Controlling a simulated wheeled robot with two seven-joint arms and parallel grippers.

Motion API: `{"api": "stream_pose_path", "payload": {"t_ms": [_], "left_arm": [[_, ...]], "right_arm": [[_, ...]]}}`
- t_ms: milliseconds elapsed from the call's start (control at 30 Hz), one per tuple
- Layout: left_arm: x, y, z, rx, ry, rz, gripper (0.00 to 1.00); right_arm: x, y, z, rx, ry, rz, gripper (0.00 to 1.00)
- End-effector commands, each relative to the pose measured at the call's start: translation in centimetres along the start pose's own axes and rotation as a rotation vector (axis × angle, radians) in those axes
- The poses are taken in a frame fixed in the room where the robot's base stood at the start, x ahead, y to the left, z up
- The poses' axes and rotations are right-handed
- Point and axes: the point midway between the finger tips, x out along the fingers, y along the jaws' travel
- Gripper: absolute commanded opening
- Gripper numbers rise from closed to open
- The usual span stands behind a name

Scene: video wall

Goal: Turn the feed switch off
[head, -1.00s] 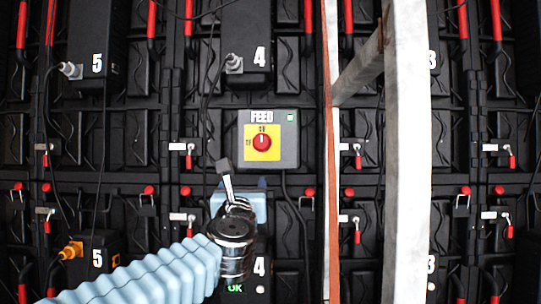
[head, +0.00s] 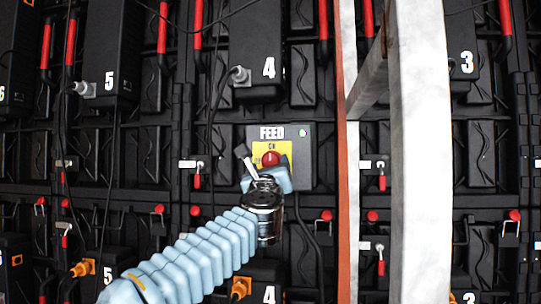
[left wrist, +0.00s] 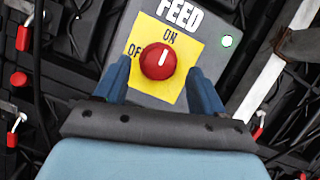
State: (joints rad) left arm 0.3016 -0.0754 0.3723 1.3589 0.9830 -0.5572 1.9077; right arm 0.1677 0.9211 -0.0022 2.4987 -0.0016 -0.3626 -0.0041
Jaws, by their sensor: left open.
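The feed switch is a red round knob (left wrist: 158,60) on a yellow plate (left wrist: 190,47) on a grey box (head: 304,170) marked FEED. Its white pointer line points at ON; OFF is printed to the left. A small green light (left wrist: 227,41) glows at the box's upper right. My left gripper (left wrist: 160,75) is open, with its blue fingers on either side of the knob's lower part in the left wrist view; I cannot tell whether they touch it. In the head view, the left gripper (head: 268,178) covers the knob's lower part. My right gripper is not in view.
A pale upright beam (head: 420,150) and a thinner post with an orange edge (head: 348,220) stand right of the box. Black modules with cables, such as the upper one marked 4 (head: 255,45), and red-handled latches (head: 197,181) cover the wall.

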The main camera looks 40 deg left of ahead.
Motion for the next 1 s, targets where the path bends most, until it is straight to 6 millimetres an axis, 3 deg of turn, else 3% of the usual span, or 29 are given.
{"api": "stream_pose_path", "payload": {"t_ms": [200,533,900,1000], "left_arm": [[2.7,0.0,0.1,0.000,0.000,0.001,0.70],[3.0,0.0,-0.1,0.000,0.000,0.000,0.70],[3.0,0.0,0.0,0.000,0.000,0.000,0.15],[3.0,0.0,0.0,-0.001,0.000,0.001,0.14]], "right_arm": [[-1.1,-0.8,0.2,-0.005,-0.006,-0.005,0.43],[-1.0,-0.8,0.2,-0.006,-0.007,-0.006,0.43],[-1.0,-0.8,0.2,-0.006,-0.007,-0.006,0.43],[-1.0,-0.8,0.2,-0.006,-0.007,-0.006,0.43]]}}
